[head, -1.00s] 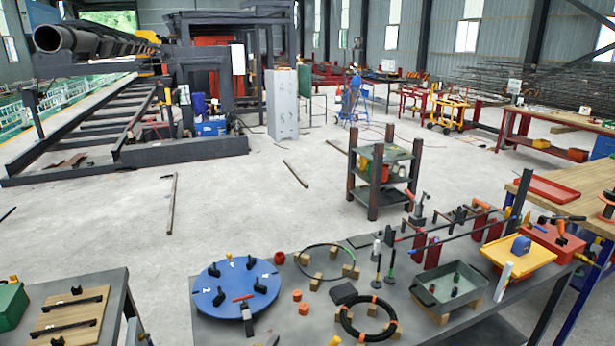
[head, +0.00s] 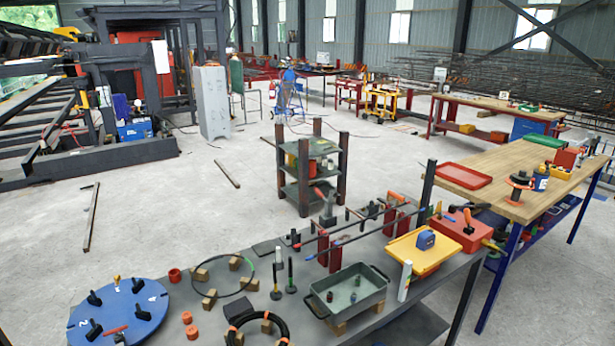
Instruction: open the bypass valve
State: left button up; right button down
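Neither of my grippers shows in the head view. No part is clearly marked as the bypass valve, and I cannot tell which one it is. On the wooden table at the right stands a black and orange fitting (head: 519,186) that looks like a valve. Their exact settings are too small to read.
The dark workbench (head: 425,318) also holds a blue disc (head: 145,300), a black ring on wooden blocks, a grey-green bin (head: 372,290) and a yellow tray (head: 408,257). A dark shelf cart (head: 300,195) stands behind it. Concrete floor is open at the left.

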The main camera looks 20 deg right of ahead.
aim_at(446, 217)
jog(key=i+l+z, duration=0.1)
jog(key=l, duration=0.75)
jog(key=i+l+z, duration=0.15)
jog(key=l, duration=0.3)
jog(key=i+l, duration=0.15)
jog(key=l, duration=0.25)
jog(key=i+l+z, duration=0.15)
jog(key=l, duration=0.25)
jog(key=k, duration=0.05)
